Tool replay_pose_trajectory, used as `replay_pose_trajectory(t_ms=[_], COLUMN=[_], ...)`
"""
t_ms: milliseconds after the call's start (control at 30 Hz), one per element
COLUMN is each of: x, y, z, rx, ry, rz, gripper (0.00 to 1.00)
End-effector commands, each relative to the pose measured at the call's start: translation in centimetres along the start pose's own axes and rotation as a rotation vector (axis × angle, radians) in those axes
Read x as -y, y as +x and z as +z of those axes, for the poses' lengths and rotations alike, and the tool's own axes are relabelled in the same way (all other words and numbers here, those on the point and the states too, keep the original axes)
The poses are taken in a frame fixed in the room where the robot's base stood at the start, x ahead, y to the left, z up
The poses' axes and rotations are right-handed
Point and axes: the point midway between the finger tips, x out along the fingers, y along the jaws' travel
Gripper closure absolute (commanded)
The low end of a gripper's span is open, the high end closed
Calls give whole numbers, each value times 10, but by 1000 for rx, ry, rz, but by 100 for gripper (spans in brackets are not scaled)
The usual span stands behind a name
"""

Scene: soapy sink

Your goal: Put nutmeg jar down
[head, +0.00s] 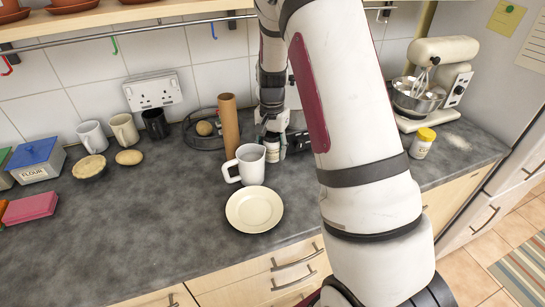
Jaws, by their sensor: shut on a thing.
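My gripper (271,133) points down over the counter, behind the white mug, at the middle of the head view. It is shut on a small pale jar with a label (272,153), taken to be the nutmeg jar. The mug hides part of the jar on the left. The jar is upright and low, close to the counter; I cannot tell whether its base touches. The label is too small to read.
The white mug (250,165) stands right against the jar in this view, with a cream plate (254,209) in front. A cardboard tube (229,127) stands to the left. A yellow-lidded jar (421,144) and a mixer (440,70) are right. The front-left counter (150,235) is clear.

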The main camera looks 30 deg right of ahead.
Motion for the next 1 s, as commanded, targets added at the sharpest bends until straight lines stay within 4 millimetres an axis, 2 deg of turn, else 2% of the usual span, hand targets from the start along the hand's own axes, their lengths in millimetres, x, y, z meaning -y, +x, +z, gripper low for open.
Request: replay_pose_trajectory(t_ms=[300, 700, 733, 800, 1000], x=[-1, 0, 0, 0, 0], y=[32, 39, 38, 38, 38], z=[0, 0, 0, 0, 0], rx=[2, 0, 0, 0, 0], ry=[2, 1, 1, 1, 1], rz=[2, 0, 0, 0, 0], gripper=[86, 86, 49, 35, 35])
